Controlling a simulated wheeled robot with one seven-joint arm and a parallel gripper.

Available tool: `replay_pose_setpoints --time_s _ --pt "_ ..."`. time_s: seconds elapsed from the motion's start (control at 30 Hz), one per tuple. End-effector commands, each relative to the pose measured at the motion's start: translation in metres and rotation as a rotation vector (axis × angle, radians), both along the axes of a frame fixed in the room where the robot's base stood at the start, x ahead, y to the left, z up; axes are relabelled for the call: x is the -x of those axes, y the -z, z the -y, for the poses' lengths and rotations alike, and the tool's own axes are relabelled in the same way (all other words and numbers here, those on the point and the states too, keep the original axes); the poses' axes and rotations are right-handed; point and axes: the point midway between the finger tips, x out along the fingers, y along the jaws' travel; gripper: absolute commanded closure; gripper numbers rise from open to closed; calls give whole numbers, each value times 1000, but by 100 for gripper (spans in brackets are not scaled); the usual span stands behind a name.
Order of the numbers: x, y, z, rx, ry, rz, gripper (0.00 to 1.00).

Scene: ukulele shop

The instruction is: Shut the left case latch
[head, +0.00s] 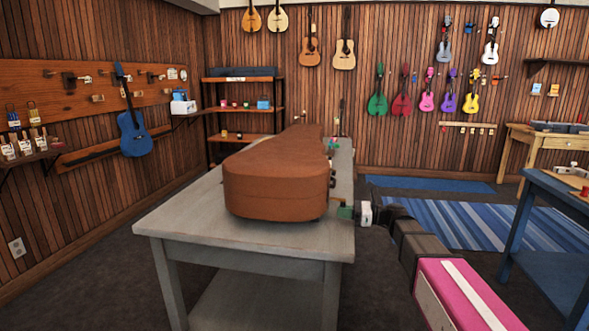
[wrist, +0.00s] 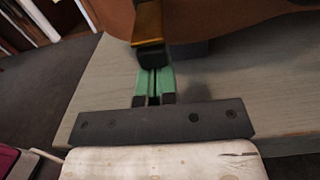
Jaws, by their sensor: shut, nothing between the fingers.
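A brown ukulele case (head: 275,180) lies closed on a grey wooden table (head: 190,224). Small dark and metal fittings show along its right side, too small to tell apart in the head view. My gripper (head: 345,212), with green fingers, is low beside the case's near right side, over the table's right edge. In the wrist view the green fingers (wrist: 154,82) are together and empty. A latch (wrist: 149,40), brassy above with a black lower end, is on the case side just beyond the fingertips. I cannot tell whether they touch it, or whether it is fastened.
The table top is bare in front of and left of the case. A blue table (head: 555,195) stands to the right, with floor and a striped blue rug (head: 480,226) between. Instruments hang on the far and left walls, out of the way.

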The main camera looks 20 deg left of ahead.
Motion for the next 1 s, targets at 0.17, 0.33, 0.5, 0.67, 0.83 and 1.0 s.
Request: replay_pose_setpoints --time_s 0.17,0.33,0.5,0.67,0.83,1.0 --pt "0 -6 2 -1 0 1 100" --pt "-1 -12 3 -1 0 1 100" --pt "-1 -18 5 0 0 1 100" --pt "-1 -23 6 0 0 0 100" --pt "-2 -28 7 0 0 1 100" --pt "-2 -34 9 0 1 1 100"
